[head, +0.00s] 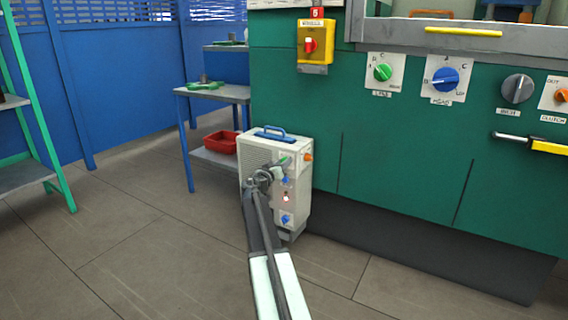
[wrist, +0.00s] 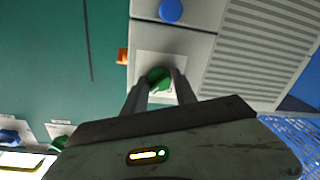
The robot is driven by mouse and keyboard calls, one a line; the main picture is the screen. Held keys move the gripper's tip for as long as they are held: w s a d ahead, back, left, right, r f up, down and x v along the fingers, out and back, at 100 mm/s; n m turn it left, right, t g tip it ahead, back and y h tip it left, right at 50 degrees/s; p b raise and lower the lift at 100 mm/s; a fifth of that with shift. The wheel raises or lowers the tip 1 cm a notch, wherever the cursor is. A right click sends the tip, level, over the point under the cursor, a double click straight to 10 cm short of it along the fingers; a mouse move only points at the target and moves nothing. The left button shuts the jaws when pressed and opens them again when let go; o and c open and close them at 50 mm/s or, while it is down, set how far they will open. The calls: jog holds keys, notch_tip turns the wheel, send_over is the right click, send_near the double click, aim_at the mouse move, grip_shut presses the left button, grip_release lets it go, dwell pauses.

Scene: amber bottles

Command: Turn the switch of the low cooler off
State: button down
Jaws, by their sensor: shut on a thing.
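The low cooler (head: 256,156) is a beige box with a blue top handle, standing on the floor against the green machine. Its narrow front panel carries a green knob (head: 284,160) near the top and small blue knobs below. My gripper (head: 278,171) is at the upper part of this panel. In the wrist view the green knob (wrist: 158,76) sits on a white plate between the two fingers of my gripper (wrist: 160,86), which are shut on it. The fingers and arm partly hide the knob, and its markings cannot be read.
The green machine (head: 400,160) rises at the right with several knobs and a yellow-boxed red switch (head: 310,46). An orange knob (head: 307,157) sits close right of the cooler. A blue table (head: 212,92) and red bin (head: 222,142) stand behind. Floor (head: 130,240) at left is clear.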

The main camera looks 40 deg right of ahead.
jog(key=n, duration=0.4)
jog(key=n+p, duration=0.1)
jog(key=n, duration=0.8)
jog(key=shift+w+a+g+y+p, duration=0.3)
jog(key=shift+w+a+g+p, duration=0.05)
jog(key=shift+g, duration=0.05)
jog(key=shift+n+g, duration=0.3)
jog(key=shift+n, duration=1.5)
jog(key=shift+d+r, duration=0.1)
jog(key=c, duration=1)
grip_release()
jog(key=shift+c, duration=0.2)
jog(key=shift+s, duration=0.1)
